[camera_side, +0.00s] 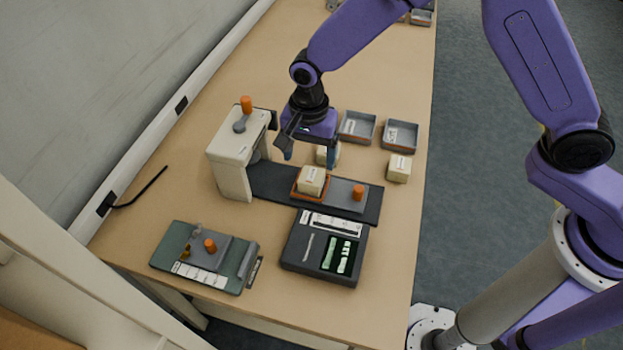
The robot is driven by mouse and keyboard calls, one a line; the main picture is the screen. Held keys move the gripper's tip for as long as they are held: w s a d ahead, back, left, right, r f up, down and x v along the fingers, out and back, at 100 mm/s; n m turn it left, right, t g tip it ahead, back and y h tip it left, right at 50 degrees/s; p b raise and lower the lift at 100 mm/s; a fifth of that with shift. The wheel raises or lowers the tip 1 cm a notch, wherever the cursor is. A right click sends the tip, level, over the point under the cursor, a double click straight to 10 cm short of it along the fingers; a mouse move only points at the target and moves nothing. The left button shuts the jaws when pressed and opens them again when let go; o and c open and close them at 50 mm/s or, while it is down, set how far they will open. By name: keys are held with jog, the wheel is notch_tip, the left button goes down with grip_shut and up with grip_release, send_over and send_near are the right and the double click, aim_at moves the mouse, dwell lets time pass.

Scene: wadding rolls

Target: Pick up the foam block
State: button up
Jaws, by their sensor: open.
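A cream foam block (312,180) sits in an orange-rimmed holder on the dark base plate (268,183) of the bench device. A second cream block (399,168) stands on the table to the right, with a small label on top. A third cream block (332,154) stands behind the base plate, partly hidden by my gripper. My gripper (309,158) points down above and behind the base plate, its fingers spread apart around the third block's area. I cannot tell whether it is level with that block. Nothing shows held between the fingers.
The cream upright stand (232,165) with an orange knob is close on my gripper's left. Two grey trays (357,127) and (400,136) stand behind. A dark box with a display (325,247) and a green board (205,257) lie in front.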

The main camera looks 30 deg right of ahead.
aim_at(312, 176)
jog(key=shift+s+d+f, duration=0.1)
jog(key=shift+s+f, duration=0.1)
jog(key=shift+f, duration=1.45)
jog(key=shift+s+f, duration=0.15)
jog(key=shift+f, duration=1.5)
jog(key=c, duration=1)
